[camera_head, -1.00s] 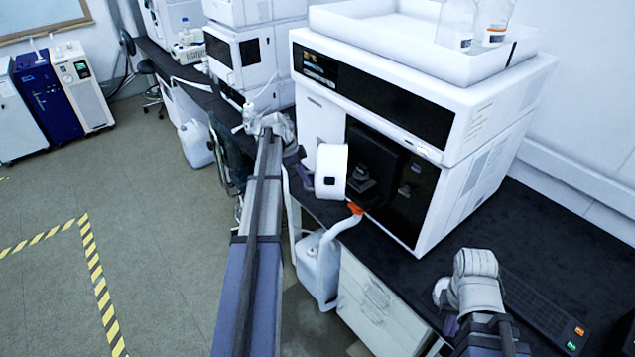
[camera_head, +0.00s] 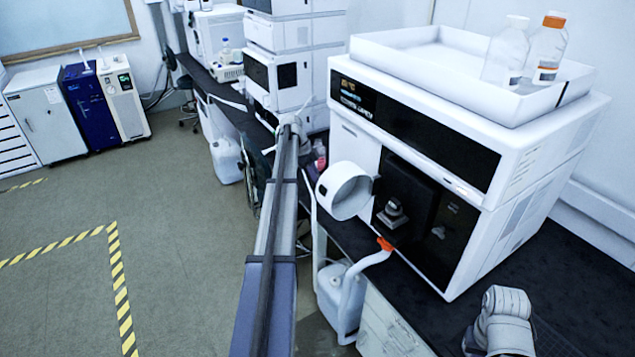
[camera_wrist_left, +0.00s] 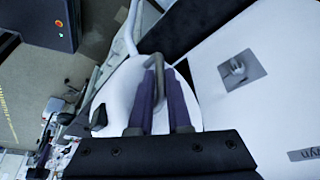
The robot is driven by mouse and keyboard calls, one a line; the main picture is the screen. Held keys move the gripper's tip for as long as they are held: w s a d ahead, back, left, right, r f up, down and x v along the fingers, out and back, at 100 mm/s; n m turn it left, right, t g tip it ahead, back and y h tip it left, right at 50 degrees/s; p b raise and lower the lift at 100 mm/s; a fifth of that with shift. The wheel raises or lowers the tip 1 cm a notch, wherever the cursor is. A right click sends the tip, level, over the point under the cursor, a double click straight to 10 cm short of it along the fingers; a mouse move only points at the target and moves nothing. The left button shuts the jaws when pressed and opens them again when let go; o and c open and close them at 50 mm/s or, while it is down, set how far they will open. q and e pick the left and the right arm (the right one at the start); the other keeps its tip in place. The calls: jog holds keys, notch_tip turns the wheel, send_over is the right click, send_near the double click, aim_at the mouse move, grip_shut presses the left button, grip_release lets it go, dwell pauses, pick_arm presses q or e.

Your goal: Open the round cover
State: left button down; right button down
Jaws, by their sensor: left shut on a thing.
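The round cover (camera_head: 329,187) is a white, hollow cup shape standing out from the front of the white instrument (camera_head: 480,205). In the head view its hollow side shows, and it is swung away from the dark recess (camera_head: 405,195). In the left wrist view the cover (camera_wrist_left: 122,88) lies under my left gripper (camera_wrist_left: 155,75). The gripper's purple fingers are shut on the cover's grey loop handle (camera_wrist_left: 153,60). In the head view my left arm reaches along the instrument's left side, and its fingers cannot be made out. My right arm shows at the lower right, its fingers out of frame.
An orange-tipped white tube (camera_head: 378,257) runs below the recess to a white jug (camera_head: 333,290) on the floor. Two bottles (camera_head: 507,55) stand in the tray on top of the instrument. The dark bench (camera_head: 560,275) is clear at right.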

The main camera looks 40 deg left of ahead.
pick_arm(q)
jog(key=shift+w+a, duration=0.2)
jog(key=shift+w, duration=0.45)
pick_arm(e)
jog(key=shift+w+a, duration=0.4)
pick_arm(q)
jog(key=c, duration=0.9)
grip_release()
jog(key=shift+w+d, duration=0.1)
jog(key=shift+d, duration=0.05)
jog(key=shift+r, duration=0.15)
pick_arm(e)
jog(key=shift+w+r, duration=0.1)
jog(key=shift+r, duration=0.05)
pick_arm(q)
jog(key=p+v, duration=0.7)
jog(key=shift+a+r, duration=0.25)
pick_arm(e)
notch_tip(320, 180, up, 7)
jog(key=shift+d, duration=0.1)
